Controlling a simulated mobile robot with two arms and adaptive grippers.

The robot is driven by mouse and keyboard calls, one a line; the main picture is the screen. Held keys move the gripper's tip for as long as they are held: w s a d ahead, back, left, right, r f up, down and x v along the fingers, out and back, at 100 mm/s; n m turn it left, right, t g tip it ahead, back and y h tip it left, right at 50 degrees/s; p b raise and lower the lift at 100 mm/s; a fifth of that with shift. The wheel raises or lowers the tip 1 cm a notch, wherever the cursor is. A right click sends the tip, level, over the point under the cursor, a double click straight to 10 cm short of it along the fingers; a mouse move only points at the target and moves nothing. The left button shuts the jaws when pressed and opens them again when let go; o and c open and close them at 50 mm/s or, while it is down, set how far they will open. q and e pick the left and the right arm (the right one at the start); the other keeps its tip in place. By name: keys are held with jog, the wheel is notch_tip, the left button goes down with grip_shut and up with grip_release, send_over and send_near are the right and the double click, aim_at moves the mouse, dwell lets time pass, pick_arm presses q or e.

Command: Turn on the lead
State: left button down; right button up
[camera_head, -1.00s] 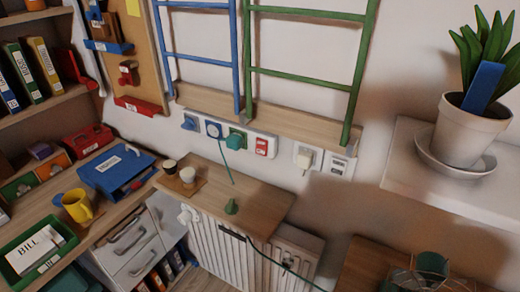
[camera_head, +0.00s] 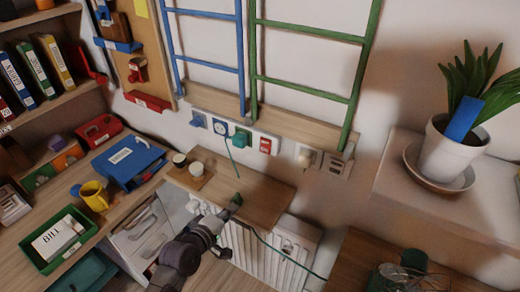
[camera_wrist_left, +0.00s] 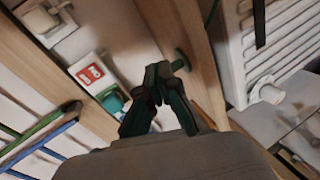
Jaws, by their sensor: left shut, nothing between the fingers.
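A power strip on the wall carries a red switch (camera_head: 265,145), a green plug (camera_head: 242,137), a round dial piece (camera_head: 218,126) and a blue plug (camera_head: 198,119). A green cord hangs from the strip. My left gripper (camera_head: 235,204) is over the small wooden shelf, below the strip and apart from the switch. In the left wrist view my left gripper (camera_wrist_left: 166,69) is shut and empty. The red switch (camera_wrist_left: 90,73) and green plug (camera_wrist_left: 112,99) lie left of its fingertips. A small green piece (camera_wrist_left: 182,59) on the shelf is close behind the fingertips. My right gripper is out of view.
Blue and green ladders (camera_head: 349,110) rest above the strip. A potted plant (camera_head: 445,155) stands right. A desk with a yellow mug (camera_head: 94,196) is left.

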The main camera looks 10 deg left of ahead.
aim_at(265, 152)
pick_arm(q)
notch_tip(265, 152, up, 12)
jog(key=d+n+t+h, duration=0.1)
jog(key=shift+w+f+n+t+p, duration=0.2)
jog(key=shift+w+n+t+p, duration=0.1)
jog(key=shift+w+t+p, duration=0.1)
jog(key=p+x, duration=0.1)
jog(key=x, duration=1.3)
jog(key=shift+s+d+p, duration=0.1)
jog(key=shift+d+p, duration=0.1)
jog(key=shift+p, duration=0.2)
